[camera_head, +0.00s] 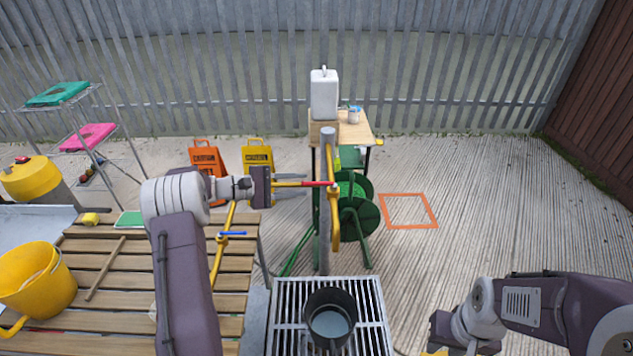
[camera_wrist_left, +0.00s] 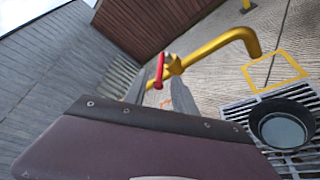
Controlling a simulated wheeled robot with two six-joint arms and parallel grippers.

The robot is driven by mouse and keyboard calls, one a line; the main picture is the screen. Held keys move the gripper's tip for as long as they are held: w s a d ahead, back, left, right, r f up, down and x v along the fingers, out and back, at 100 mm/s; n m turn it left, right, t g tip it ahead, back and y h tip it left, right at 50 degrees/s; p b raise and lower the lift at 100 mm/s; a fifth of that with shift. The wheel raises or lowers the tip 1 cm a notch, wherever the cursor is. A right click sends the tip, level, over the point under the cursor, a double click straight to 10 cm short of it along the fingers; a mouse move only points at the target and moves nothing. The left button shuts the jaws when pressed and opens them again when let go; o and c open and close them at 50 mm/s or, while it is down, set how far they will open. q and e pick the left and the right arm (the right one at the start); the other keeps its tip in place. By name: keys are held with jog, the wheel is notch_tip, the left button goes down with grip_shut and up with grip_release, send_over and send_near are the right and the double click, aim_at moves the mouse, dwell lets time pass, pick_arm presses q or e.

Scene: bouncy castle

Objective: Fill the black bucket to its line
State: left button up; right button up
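The black bucket (camera_head: 308,312) stands upright on a metal grate, with pale grey liquid inside; I cannot make out its line. It also shows in the left wrist view (camera_wrist_left: 256,128). A yellow tap spout (camera_head: 334,228) hangs above and behind the bucket, and I see no stream from it. Its red lever (camera_head: 318,184) points left toward my left gripper (camera_head: 278,185). The lever also shows in the left wrist view (camera_wrist_left: 160,70). My right gripper (camera_head: 436,351) is low at the bottom edge, mostly cut off.
A blue-levered tap (camera_head: 231,234) is left of the grate (camera_head: 375,306). A slatted table (camera_head: 110,262) holds a yellow bucket (camera_head: 38,282) and a stick. A green hose reel (camera_head: 358,205) stands behind the spout. Floor around the orange square outline (camera_head: 408,227) is clear.

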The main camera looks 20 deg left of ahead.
aim_at(312, 184)
pick_arm(q)
jog(key=p+x, duration=0.1)
jog(key=x, duration=0.3)
jog(key=shift+d+r, duration=0.1)
jog(key=shift+d, duration=0.2)
jog(key=shift+w+d+f, duration=0.25)
jog(key=shift+w+d, duration=0.05)
jog(key=shift+d, duration=0.05)
grip_shut()
jog(key=shift+s, duration=0.1)
dwell(0.7)
